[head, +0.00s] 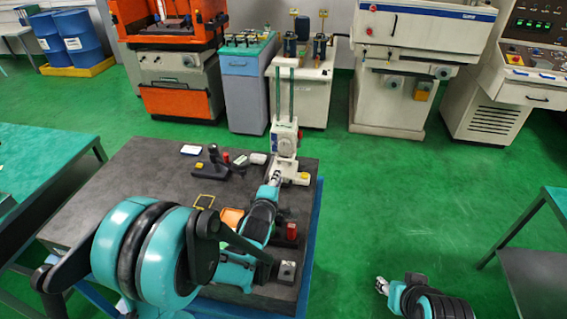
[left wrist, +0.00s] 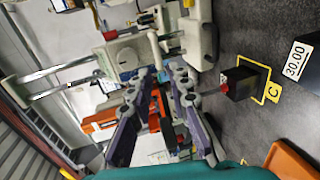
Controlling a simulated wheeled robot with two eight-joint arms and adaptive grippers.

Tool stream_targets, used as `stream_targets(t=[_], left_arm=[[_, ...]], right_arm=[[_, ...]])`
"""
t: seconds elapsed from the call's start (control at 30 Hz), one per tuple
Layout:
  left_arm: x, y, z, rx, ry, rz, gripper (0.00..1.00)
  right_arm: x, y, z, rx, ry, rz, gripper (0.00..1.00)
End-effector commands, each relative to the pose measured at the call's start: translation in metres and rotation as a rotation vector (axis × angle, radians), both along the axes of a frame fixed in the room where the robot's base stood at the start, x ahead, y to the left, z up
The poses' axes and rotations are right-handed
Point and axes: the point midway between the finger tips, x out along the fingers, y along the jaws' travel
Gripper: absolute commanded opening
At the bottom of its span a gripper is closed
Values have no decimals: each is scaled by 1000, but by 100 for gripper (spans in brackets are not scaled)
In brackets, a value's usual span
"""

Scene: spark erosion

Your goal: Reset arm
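My left arm reaches over the dark work table (head: 130,190) from the lower left in the head view. Its left gripper (head: 274,177) is near the base of a white upright device with vertical rods (head: 285,135). In the left wrist view the left gripper (left wrist: 160,72) has its two purple-grey fingers apart, with nothing seen held between them. The white device (left wrist: 125,55) is just beyond the fingertips there; contact cannot be told. My right gripper (head: 382,285) is low at the right in the head view, over the green floor, small, its opening unclear.
On the table are a black stand (head: 212,163), a yellow-outlined square (head: 203,200), an orange tray (head: 232,217), a red block (head: 291,230) and a grey metal block (head: 287,270). A black block with a red part (left wrist: 240,84) stands near the fingers. Machines line the back.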

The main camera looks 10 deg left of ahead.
Motion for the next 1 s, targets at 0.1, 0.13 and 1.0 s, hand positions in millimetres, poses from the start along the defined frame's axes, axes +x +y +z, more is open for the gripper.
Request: stream_targets(t=[0.1,0.13,1.0], left_arm=[[0,0,0,1,0,0,18],[0,0,0,4,2,0,18],[-258,24,-25,1238,558,-762,18]], right_arm=[[0,0,0,0,0,0,40],[0,0,0,0,0,0,40],[0,0,-35,0,0,0,40]])
